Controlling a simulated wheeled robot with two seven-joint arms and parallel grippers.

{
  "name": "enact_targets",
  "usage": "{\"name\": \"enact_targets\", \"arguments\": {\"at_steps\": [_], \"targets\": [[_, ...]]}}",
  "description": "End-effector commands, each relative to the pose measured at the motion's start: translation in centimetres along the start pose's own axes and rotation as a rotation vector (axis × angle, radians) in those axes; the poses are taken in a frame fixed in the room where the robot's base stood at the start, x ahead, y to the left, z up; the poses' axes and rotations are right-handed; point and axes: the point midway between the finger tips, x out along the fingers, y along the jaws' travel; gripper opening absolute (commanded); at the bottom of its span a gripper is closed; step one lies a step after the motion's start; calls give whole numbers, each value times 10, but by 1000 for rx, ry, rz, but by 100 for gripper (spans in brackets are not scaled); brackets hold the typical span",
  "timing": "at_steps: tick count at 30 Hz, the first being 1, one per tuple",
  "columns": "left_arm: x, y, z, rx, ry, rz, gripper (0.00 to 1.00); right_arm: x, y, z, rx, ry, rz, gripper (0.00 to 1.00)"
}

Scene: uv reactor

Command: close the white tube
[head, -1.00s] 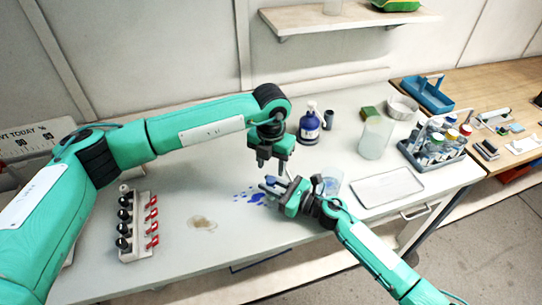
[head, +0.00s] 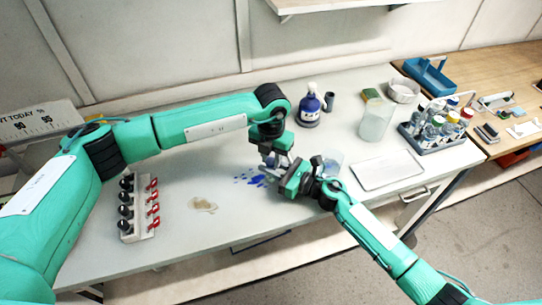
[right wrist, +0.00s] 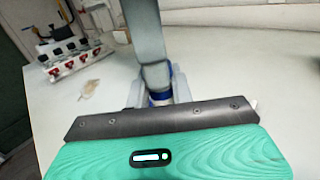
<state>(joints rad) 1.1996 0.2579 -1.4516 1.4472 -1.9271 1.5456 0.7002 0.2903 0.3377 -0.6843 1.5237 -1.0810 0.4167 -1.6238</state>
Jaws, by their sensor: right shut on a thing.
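My right gripper (head: 273,173) is above the table by the blue stain, shut on a small tube (right wrist: 159,97) with white and blue parts. The tube shows between the fingers in the right wrist view, mostly hidden by the gripper and a grey part in front of it. My left gripper (head: 270,158) is right above and beside the right gripper's tips, pointing down. Its fingertips are hidden or too small to tell whether it is open. I cannot tell a separate cap.
A clear cup (head: 332,160) is close behind my right gripper.

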Motion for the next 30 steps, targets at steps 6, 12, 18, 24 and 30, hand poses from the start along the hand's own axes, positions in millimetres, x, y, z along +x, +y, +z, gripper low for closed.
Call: {"name": "enact_targets", "arguments": {"at_steps": [6, 12, 18, 24, 30], "targets": [[0, 2, 0, 8, 0, 3, 0, 0, 0, 0, 0, 0, 0, 0], [0, 2, 0, 182, 0, 5, 0, 0, 0, 0, 0, 1, -1, 0], [0, 2, 0, 283, 1, 4, 0, -1, 0, 0, 0, 1, -1, 0], [0, 3, 0, 283, 1, 4, 0, -1, 0, 0, 0, 1, -1, 0], [0, 2, 0, 283, 0, 4, 47, -1, 0, 0, 0, 1, -1, 0]]}}
